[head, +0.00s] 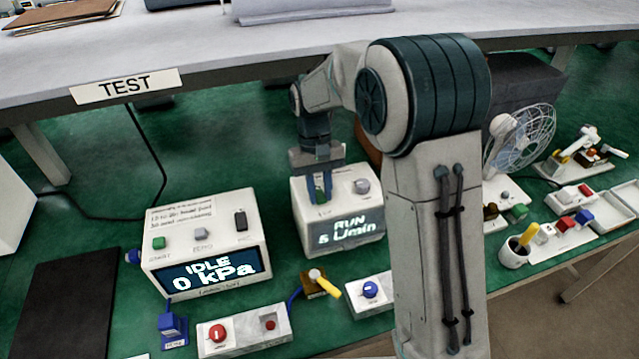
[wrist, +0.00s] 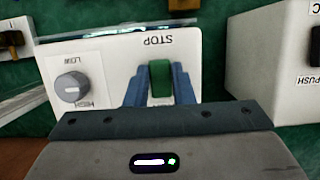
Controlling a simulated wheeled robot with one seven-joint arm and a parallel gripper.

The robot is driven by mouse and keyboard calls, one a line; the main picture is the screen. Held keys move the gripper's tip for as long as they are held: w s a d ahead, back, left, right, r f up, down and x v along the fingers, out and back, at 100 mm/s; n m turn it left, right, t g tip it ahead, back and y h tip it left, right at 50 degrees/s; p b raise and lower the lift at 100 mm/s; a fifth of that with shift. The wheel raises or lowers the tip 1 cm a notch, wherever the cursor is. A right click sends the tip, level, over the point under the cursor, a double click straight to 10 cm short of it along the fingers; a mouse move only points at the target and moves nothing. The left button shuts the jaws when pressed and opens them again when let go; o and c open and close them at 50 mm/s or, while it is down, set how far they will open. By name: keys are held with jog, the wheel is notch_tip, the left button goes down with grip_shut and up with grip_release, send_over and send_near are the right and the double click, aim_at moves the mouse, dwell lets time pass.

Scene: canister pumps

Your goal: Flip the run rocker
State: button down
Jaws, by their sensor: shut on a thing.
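The white pump box (head: 368,208) reads "RUN 5 L/min" on its front display. A green rocker (head: 320,195) is on its top, left of a grey knob (head: 362,186). In the wrist view the green rocker (wrist: 160,80) stands between the two blue fingers of my gripper (wrist: 159,88). An upside-down "STOP" label shows beside it. In the head view my gripper (head: 320,186) points down onto the box top, its fingers closed about the rocker. The rocker's lower end is hidden by my gripper's body in the wrist view.
A second white box (head: 210,235) reads "IDLE 0 kPa" to the left. A red-knob panel (head: 245,332), a yellow-handled valve (head: 322,282) and a blue-knob panel (head: 370,290) lie in front. A fan (head: 522,138) and a cup (head: 514,254) are at right.

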jog(key=c, duration=1.2)
grip_release()
jog(key=shift+c, duration=0.2)
jog(key=shift+r, duration=0.1)
jog(key=v, duration=1.3)
jog(key=shift+w+r, duration=0.15)
jog(key=shift+r, duration=0.2)
